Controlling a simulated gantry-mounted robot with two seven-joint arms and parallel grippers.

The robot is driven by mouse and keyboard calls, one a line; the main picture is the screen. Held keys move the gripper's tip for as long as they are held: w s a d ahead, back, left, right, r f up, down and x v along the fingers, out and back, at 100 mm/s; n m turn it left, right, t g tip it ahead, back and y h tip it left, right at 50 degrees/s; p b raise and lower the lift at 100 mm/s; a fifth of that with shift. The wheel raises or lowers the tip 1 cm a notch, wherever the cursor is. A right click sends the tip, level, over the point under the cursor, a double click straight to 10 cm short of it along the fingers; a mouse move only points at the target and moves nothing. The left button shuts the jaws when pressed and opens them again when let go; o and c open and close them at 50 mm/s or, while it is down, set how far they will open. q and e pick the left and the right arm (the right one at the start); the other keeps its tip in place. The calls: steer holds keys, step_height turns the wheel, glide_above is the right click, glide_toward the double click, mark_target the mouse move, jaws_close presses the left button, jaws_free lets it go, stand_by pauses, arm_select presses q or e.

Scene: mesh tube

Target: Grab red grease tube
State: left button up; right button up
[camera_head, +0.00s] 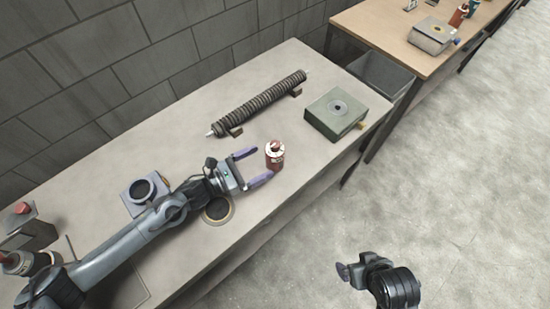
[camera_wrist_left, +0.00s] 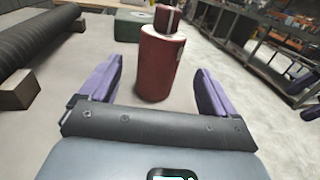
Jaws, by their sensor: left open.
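The red grease tube (camera_head: 275,155) stands upright on the table, with a white band at its top and a red cap. In the left wrist view the tube (camera_wrist_left: 157,68) stands straight ahead, centred between the fingers. My left gripper (camera_head: 256,167) is open, with one purple finger on each side of the tube's near side. Gaps show between the tube and both fingers in the left wrist view (camera_wrist_left: 158,85). My right gripper (camera_head: 345,272) is at the lower right, over the floor and away from the table; its jaws are not clear.
A ribbed roller (camera_head: 258,104) lies on blocks behind the tube. A green box (camera_head: 335,113) sits to the right. A grey block with a round opening (camera_head: 144,193) and a dark ring (camera_head: 217,210) are near my left arm. The table (camera_head: 290,215) is clear around the tube.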

mark_target(280, 152)
arm_select(q)
steer(key=shift+x, duration=1.4)
steer(key=shift+b+x, duration=0.95)
steer(key=shift+x, duration=1.65)
steer(key=c, duration=1.2)
steer(key=shift+c, duration=0.2)
steer(key=shift+r, duration=0.15)
